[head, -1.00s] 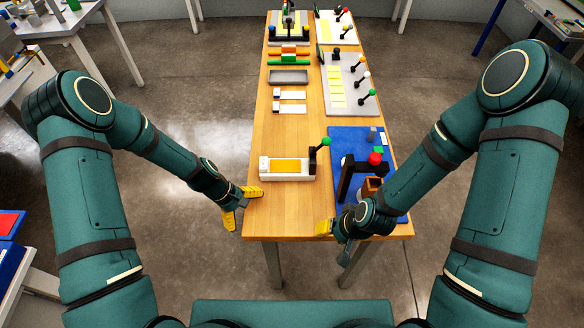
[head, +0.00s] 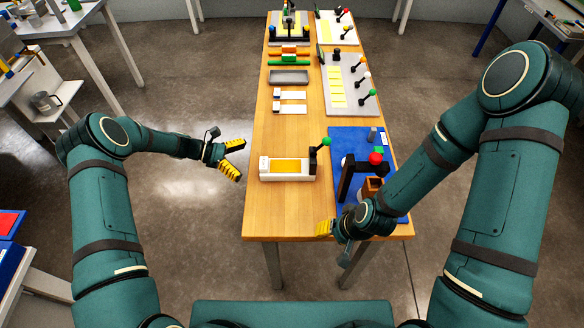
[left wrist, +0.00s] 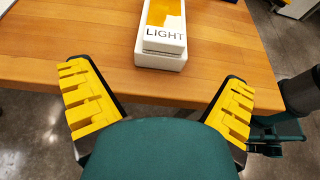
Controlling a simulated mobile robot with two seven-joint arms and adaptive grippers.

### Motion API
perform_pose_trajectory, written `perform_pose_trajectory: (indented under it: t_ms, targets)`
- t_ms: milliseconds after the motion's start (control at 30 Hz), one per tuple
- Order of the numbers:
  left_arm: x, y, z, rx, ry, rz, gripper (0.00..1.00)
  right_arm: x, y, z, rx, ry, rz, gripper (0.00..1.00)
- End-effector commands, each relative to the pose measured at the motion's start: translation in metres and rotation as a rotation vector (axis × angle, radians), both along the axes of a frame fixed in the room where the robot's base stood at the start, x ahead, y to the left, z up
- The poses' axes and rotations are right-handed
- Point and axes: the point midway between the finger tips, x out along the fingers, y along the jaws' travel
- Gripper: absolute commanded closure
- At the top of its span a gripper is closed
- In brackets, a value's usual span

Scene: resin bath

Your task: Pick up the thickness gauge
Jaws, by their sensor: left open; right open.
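I cannot tell for sure which thing is the thickness gauge. A white tray (head: 270,176) with a yellow fill and a green-knobbed black lever (head: 318,155) stands on the near part of the table. In the left wrist view this tray (left wrist: 160,60) bears the word LIGHT and lies ahead of the fingers. My left gripper (head: 241,160) is open and empty, left of the tray, by the table's left edge. Its yellow fingers (left wrist: 155,78) are spread wide. My right gripper (head: 327,230) is open near the table's front edge, partly hidden by its wrist.
A blue mat (head: 345,140) on the right bears a black frame (head: 346,178) with a red knob (head: 375,158) and a brown block. Farther back on the wooden table (head: 285,220) are white blocks, a grey tray (head: 289,77) and a grey panel with levers. The near left tabletop is clear.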

Motion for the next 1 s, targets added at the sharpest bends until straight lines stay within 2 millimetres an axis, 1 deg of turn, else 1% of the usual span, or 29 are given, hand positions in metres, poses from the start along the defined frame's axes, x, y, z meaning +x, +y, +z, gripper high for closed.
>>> perform_pose_trajectory:
  t_ms: [33,133,200,367,467,733,833,1000]
  targets:
    - [0.0,-0.008,-0.003,-0.001,0.002,-0.001,0.0,0.0,0.0,0.0,0.0,0.0,0.0,0.53]
    - [-0.001,-0.022,-0.009,0.001,0.001,-0.002,0.0,0.0,0.0,0.0,0.0,0.0,0.0,0.53]
    - [-0.001,-0.027,-0.011,0.001,0.001,-0.002,0.0,0.0,0.0,0.0,0.0,0.0,0.0,0.53]
    - [-0.001,-0.033,-0.014,0.002,-0.001,0.0,0.0,0.0,0.0,0.0,0.0,0.0,0.0,0.53]
    - [-0.001,-0.041,-0.016,0.0,-0.001,-0.001,0.0,0.0,0.0,0.0,0.0,0.0,0.0,0.53]
    - [-0.003,-0.076,-0.029,0.001,0.0,-0.002,0.0,0.0,0.0,0.0,0.0,0.0,0.0,0.53]
    - [-0.003,-0.081,-0.031,0.002,-0.001,-0.002,0.0,0.0,0.0,0.0,0.0,0.0,0.0,0.53]
    - [-0.003,-0.08,-0.031,0.002,-0.002,-0.001,0.0,0.0,0.0,0.0,0.0,0.0,0.0,0.53]
